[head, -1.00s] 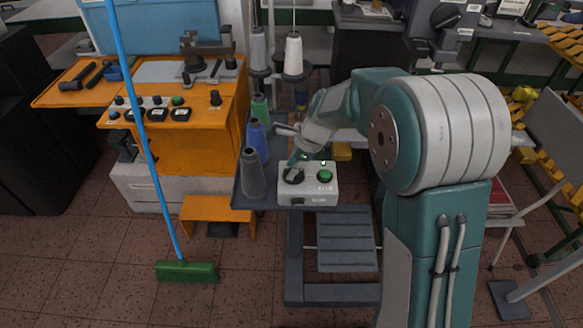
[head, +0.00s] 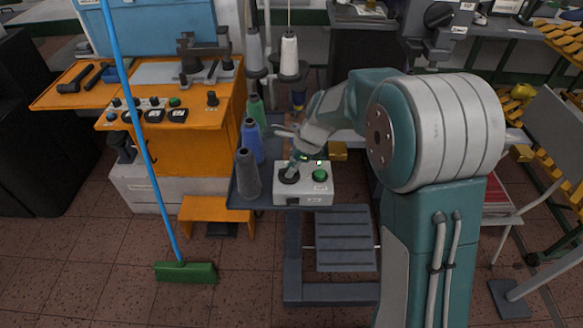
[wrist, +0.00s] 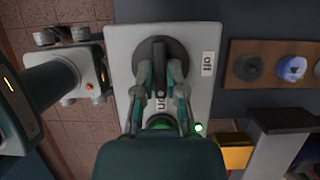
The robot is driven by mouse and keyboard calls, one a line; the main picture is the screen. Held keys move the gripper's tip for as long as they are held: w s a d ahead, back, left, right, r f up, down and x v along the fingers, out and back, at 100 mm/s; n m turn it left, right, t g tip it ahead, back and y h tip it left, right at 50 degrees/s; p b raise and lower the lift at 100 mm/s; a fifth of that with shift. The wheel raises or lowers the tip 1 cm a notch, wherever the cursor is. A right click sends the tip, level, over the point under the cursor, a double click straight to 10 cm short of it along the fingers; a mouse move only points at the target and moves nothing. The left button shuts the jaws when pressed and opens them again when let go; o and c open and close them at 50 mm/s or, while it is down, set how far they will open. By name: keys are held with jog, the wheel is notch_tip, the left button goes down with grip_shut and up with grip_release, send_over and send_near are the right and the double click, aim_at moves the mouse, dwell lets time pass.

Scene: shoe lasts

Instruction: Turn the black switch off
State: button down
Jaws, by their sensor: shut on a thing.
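The black switch (head: 289,178) is a round knob with a raised bar on a white control box (head: 312,197). In the wrist view the black switch (wrist: 159,55) has its bar pointing along the picture's vertical, with an "on" label (wrist: 161,102) below it and an "off" label (wrist: 209,63) to its right. My gripper (wrist: 160,72) is shut on the switch, one finger on each side of the bar. In the head view my gripper (head: 292,167) reaches down onto the switch and partly hides it.
A green button (head: 320,175) sits beside the switch, and a small green light (wrist: 199,127) glows on the box. Thread cones (head: 248,174) stand close to its left. An orange machine (head: 190,145) and a blue-handled broom (head: 186,271) are farther left.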

jog(key=shift+w+a, duration=0.1)
jog(key=shift+a, duration=0.05)
jog(key=n+g, duration=0.1)
jog(key=n, duration=0.3)
jog(key=shift+a, duration=0.1)
jog(key=n+g, duration=0.1)
jog(key=n, duration=0.1)
jog(key=n+g+h, duration=0.1)
jog(key=n, duration=0.1)
jog(key=shift+w+a+n, duration=0.1)
jog(key=shift+n, duration=0.2)
jog(key=n+g+h, duration=0.1)
jog(key=n, duration=0.3)
jog(key=shift+n, duration=0.3)
jog(key=shift+a+n+g+h, duration=0.15)
jog(key=shift+n+h, duration=0.4)
jog(key=shift+n, duration=0.6)
jog(key=shift+d+n+g+h, duration=0.15)
jog(key=shift+n+h, duration=0.4)
jog(key=shift+n, duration=0.6)
jog(key=c, duration=0.7)
grip_release()
jog(key=shift+a, duration=0.15)
